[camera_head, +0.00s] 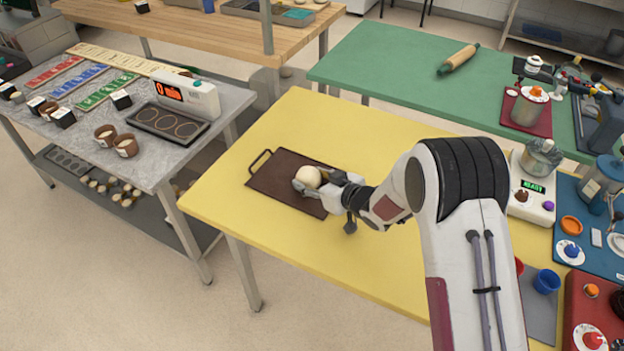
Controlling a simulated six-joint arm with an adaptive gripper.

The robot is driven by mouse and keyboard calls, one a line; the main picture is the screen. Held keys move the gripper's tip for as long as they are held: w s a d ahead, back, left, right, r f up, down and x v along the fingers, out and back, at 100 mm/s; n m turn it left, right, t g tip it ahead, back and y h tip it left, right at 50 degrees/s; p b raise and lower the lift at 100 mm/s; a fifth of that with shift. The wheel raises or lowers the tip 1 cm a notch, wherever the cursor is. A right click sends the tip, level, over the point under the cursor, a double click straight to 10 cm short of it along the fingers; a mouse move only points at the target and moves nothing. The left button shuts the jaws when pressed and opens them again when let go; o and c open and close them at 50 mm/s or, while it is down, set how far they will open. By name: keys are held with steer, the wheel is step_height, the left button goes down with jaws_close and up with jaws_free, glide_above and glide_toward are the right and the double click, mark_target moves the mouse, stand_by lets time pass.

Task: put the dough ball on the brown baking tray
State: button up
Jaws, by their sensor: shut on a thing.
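The dough ball (309,177) is pale, round and cream-coloured. My gripper (308,184) is shut on it, with the fingers at its sides. The brown baking tray (272,178) is a flat dark rectangle with a wire handle at its left end, lying on the yellow table. The ball and fingers appear over the middle-right part of the tray. I cannot tell whether the ball touches the tray or is held just above it. My gripper and wrist hide part of the tray's right side.
The yellow table (240,212) is clear around the tray. At its right stand a white scale (530,200) and a blue mat with cups and small dishes. A grey table (72,145) with a dark moulded tray stands left. A green table (395,65) with a rolling pin (459,59) is behind.

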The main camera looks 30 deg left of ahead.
steer(key=shift+f, duration=0.15)
steer(key=o, duration=1)
steer(key=shift+d, duration=0.1)
steer(key=shift+v, duration=6)
